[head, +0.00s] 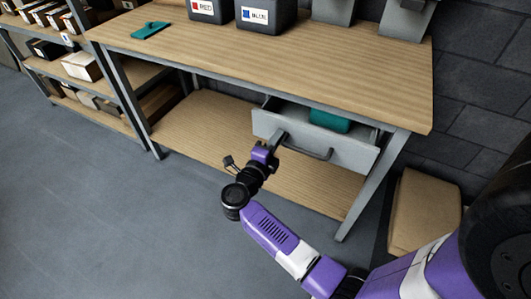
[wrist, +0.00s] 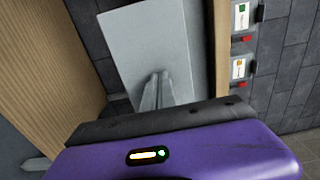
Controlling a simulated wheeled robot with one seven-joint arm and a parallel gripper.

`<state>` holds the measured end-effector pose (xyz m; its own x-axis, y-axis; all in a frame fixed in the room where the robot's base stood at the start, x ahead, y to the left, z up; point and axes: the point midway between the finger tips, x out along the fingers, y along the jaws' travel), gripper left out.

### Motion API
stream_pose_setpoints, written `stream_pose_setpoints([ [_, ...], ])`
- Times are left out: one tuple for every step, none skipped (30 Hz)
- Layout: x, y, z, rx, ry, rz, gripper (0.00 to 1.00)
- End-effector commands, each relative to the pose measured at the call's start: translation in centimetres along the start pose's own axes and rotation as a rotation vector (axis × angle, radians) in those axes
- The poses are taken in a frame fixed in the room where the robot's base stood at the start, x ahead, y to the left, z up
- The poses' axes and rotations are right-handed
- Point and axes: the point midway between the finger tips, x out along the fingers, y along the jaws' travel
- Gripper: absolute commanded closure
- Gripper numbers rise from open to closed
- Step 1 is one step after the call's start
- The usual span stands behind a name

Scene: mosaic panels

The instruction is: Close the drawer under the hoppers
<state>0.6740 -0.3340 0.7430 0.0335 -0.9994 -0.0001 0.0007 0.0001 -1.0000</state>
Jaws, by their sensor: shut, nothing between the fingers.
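The drawer (head: 345,154) under the table is pulled out, its pale grey front standing clear of the frame. A teal item (head: 330,120) lies inside it. A dark grey bar handle (head: 308,152) crosses its front. My gripper (head: 281,136) is shut and empty, its tip in front of the left part of the drawer front, near the handle's left end; I cannot tell whether it touches. In the wrist view, the shut fingers (wrist: 157,90) lie against a pale grey panel that looks like the drawer front. Two grey hoppers (head: 333,10) stand on the table above.
The wooden tabletop (head: 250,50) overhangs the drawer, and a lower wooden shelf (head: 205,125) runs beneath. A metal table leg (head: 370,190) stands right of the drawer. A cardboard box (head: 425,210) sits beyond it. Shelving with boxes (head: 82,66) is at left. The floor (head: 110,220) in front is clear.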

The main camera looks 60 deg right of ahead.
Motion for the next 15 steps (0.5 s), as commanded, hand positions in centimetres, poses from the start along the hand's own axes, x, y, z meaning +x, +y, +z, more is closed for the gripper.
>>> stream_pose_setpoints([
  [1.4,-0.1,-0.1,-0.001,0.004,-0.001,1.00],
  [2.0,-0.1,-0.1,-0.001,0.004,0.000,1.00],
  [2.9,-0.1,0.0,0.000,0.003,-0.001,1.00],
  [3.5,-0.1,0.0,0.000,0.003,0.000,1.00],
  [4.1,-0.1,0.0,-0.001,0.002,0.000,1.00],
  [4.8,-0.1,0.0,0.000,0.002,0.000,1.00],
  [5.3,-0.1,0.0,0.000,0.002,0.000,1.00],
  [5.8,-0.1,0.0,0.000,0.001,0.000,1.00],
  [6.4,-0.1,0.0,0.000,0.002,0.000,1.00],
  [6.7,-0.1,0.0,0.001,0.001,0.000,1.00],
  [7.1,0.0,0.0,0.000,0.001,0.000,1.00],
  [7.5,0.0,0.0,0.000,0.001,0.000,1.00],
  [7.8,0.0,0.0,0.000,0.002,0.000,1.00],
  [8.0,0.0,0.0,0.000,0.001,0.000,1.00],
  [8.2,0.0,0.0,0.000,0.000,0.000,1.00],
])
